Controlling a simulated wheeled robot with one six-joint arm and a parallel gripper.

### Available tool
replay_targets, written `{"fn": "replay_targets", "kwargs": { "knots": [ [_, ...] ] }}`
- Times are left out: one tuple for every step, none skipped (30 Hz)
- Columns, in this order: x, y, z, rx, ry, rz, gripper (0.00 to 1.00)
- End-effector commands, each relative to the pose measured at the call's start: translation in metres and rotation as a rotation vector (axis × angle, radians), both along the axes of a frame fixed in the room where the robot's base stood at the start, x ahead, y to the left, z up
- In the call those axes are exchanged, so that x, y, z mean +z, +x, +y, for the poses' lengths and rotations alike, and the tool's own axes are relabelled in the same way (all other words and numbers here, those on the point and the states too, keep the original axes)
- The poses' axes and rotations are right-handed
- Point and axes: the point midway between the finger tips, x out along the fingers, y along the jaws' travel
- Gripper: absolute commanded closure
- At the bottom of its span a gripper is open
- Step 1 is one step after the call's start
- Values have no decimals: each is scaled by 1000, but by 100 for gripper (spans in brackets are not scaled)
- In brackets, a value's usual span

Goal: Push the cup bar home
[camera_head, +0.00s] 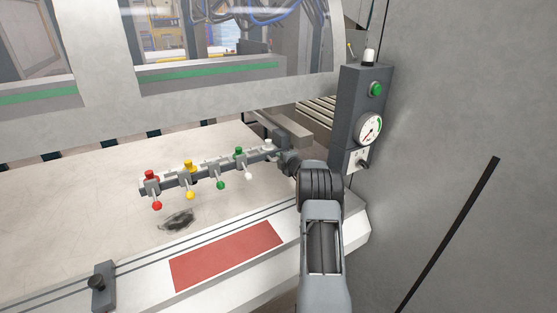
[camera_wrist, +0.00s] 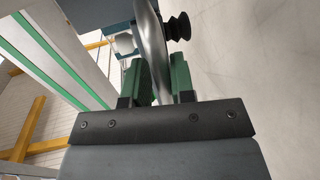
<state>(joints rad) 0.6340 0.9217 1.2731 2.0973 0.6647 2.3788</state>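The cup bar (camera_head: 205,174) is a dark bar lying across the pale table, with red, yellow, green and white knobs and small ball-ended levers. Its right end is at my gripper (camera_head: 287,160), which is small and partly hidden by my wrist in the head view. In the wrist view my gripper (camera_wrist: 161,82) has its two green fingers on either side of a curved grey metal handle (camera_wrist: 152,45), with little gap. Beyond it are a blue-grey part of the bar, a white ball (camera_wrist: 124,43) and a black bellows cup (camera_wrist: 179,27).
A dark control post (camera_head: 356,120) with a green button and a gauge stands right of the bar's end, close to my arm. A red pad (camera_head: 226,256) and a black-knobbed stop (camera_head: 102,286) are at the table's front. A dark patch (camera_head: 176,220) lies before the bar.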

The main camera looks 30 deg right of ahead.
Motion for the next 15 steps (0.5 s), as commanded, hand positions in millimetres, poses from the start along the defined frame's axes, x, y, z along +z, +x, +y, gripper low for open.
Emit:
{"fn": "replay_targets", "kwargs": {
  "knots": [
    [0, 1, 1, 2, 0, 1, 72],
    [-1, 1, 2, 3, 1, 1, 69],
    [-1, 1, 2, 4, 1, 1, 65],
    [-1, 1, 3, 4, 1, 2, 62],
    [-1, 1, 3, 4, 1, 2, 60],
    [-1, 1, 3, 5, 1, 2, 60],
    [-1, 1, 3, 5, 1, 2, 60],
    [-1, 1, 3, 5, 1, 2, 60],
    [-1, 1, 3, 5, 2, 2, 60],
    [-2, 1, 3, 5, 2, 2, 60],
    [-2, 1, 3, 4, 2, 3, 60],
    [-2, 0, 3, 4, 2, 3, 60],
    [-1, -1, 2, 4, 2, 3, 60],
    [-1, -2, 2, 3, 2, 3, 60],
    [-1, -5, 2, 3, 2, 2, 60]
  ]
}}
